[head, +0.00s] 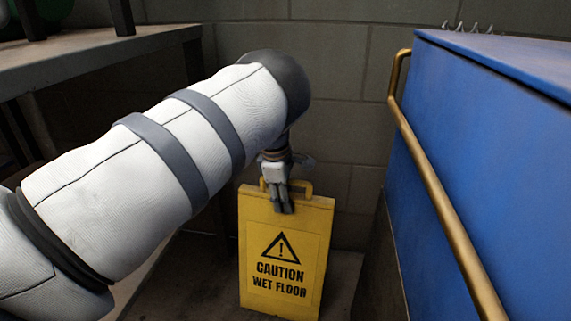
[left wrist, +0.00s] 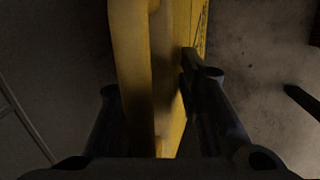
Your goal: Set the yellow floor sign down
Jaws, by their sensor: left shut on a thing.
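The yellow floor sign (head: 286,248) reads "CAUTION WET FLOOR" under a black warning triangle. It stands upright, slightly tilted in the picture, in the head view's lower middle. My left gripper (head: 282,200) is at its top edge, shut on the handle. In the left wrist view the yellow handle (left wrist: 132,70) runs between the two dark fingers of my left gripper (left wrist: 158,110). The sign's lower edge is near the floor; I cannot tell whether it touches. My right gripper is in neither view.
A blue cabinet (head: 480,150) with a brass rail (head: 430,165) stands on the right. A bench (head: 95,60) is at the upper left. A grey block wall (head: 340,110) closes the back. Bare floor (head: 345,270) shows beside the sign, in a narrow gap.

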